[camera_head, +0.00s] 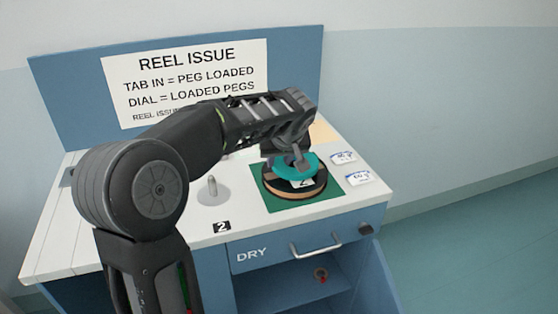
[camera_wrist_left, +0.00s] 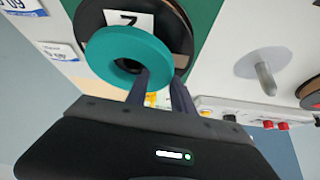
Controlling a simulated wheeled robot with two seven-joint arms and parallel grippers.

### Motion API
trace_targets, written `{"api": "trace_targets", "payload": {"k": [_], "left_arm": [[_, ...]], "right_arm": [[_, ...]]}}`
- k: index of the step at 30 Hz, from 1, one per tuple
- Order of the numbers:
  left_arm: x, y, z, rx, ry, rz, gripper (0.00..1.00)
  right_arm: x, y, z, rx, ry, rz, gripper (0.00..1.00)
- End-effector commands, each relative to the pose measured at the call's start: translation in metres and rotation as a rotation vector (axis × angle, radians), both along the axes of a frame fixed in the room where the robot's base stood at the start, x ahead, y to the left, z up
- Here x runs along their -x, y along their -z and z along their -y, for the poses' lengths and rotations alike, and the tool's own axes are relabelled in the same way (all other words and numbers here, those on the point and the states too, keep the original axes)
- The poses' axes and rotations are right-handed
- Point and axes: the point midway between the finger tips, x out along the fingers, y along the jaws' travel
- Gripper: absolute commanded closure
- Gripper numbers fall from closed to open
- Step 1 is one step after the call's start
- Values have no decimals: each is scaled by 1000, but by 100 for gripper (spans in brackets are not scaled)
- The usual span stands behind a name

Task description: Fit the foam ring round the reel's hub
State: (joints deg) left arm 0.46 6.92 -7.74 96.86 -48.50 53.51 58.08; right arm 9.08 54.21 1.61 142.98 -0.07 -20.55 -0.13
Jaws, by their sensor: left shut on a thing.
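My left gripper (camera_head: 297,161) is shut on the teal foam ring (camera_head: 314,165), gripping one side of its rim. In the left wrist view the gripper's fingers (camera_wrist_left: 160,90) meet the ring (camera_wrist_left: 97,50) at its lower right. The reel (camera_head: 290,191) is black with a copper-brown band and a white "2" label, and lies flat on a green mat (camera_head: 275,204). The ring is over the reel, and in the wrist view it overlaps the reel (camera_wrist_left: 92,12) off to one side. The ring hides the hub, and I cannot tell whether they touch. My right gripper is not in view.
An upright metal peg (camera_head: 212,187) on a grey disc stands left of the mat. Two paper tags (camera_head: 344,158) lie right of it. Below the tabletop's front edge is a "DRY" drawer with a handle (camera_head: 316,244). Another reel (camera_wrist_left: 312,92) shows at the wrist view's right edge.

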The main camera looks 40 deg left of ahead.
Motion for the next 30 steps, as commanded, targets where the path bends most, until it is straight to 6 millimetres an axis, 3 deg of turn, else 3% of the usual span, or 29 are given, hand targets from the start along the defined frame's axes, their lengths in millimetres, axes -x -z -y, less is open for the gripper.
{"api": "trace_targets", "payload": {"k": [11, 12, 18, 20, 30], "left_arm": [[3, 17, 2, 5, 0, -19, 100], [3, 17, 2, 6, 0, -21, 70], [3, 18, 1, 7, -2, -22, 54], [3, 18, 1, 7, -2, -22, 49], [3, 15, 2, 7, 1, -20, 49]], "right_arm": [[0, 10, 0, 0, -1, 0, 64], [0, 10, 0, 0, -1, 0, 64], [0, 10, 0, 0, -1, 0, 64], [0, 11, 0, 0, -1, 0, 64], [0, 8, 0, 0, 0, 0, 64]]}}
